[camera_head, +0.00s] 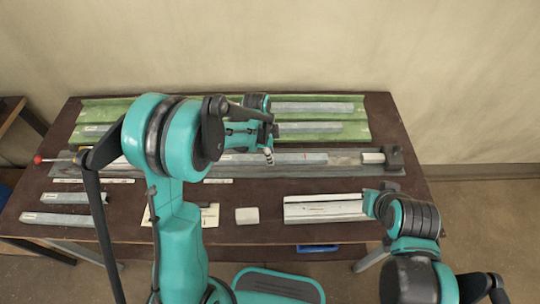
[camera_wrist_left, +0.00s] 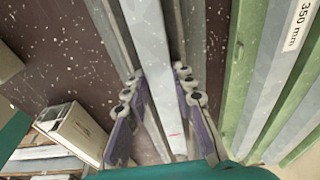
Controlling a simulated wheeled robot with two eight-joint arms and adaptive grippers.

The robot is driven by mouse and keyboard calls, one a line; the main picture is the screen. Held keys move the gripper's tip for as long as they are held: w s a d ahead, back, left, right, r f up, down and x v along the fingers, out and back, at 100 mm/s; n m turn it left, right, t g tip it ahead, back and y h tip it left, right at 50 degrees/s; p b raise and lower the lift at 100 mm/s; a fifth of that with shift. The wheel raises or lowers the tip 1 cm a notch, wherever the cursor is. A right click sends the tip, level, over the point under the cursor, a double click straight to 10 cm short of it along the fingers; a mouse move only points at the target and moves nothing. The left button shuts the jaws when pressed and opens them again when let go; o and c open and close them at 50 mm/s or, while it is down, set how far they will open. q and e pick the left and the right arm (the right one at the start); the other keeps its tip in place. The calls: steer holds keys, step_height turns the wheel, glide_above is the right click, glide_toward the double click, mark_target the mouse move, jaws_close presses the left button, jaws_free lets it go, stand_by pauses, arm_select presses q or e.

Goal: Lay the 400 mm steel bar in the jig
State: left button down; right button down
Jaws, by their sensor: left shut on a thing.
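My left gripper (camera_head: 267,152) is shut on a long pale steel bar (camera_head: 295,159). In the left wrist view the bar (camera_wrist_left: 156,45) runs lengthwise between the two purple-backed fingers (camera_wrist_left: 157,80). The bar lies along the line of the grey jig (camera_head: 345,171) across the middle of the bench. Grey jig strips show on both sides of it. I cannot tell whether it touches the jig floor. A dark end block (camera_head: 393,157) stands at the jig's right end, with a red knob (camera_head: 38,159) at the left.
A green rack (camera_head: 350,104) with pale bars lies behind the jig; one label reads 350 mm. Two short profiles (camera_head: 65,219) lie front left. A small white block (camera_head: 247,215) and a white grooved block (camera_head: 325,208) sit in front.

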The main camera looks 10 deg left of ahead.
arm_select(q)
steer(key=c, duration=1.3)
jaws_free()
steer(key=shift+s+f, duration=0.25)
steer(key=shift+f, duration=0.05)
steer(key=shift+o, duration=0.2)
steer(key=shift+w+f, duration=0.1)
steer(key=shift+w, duration=0.1)
steer(key=shift+r, duration=0.2)
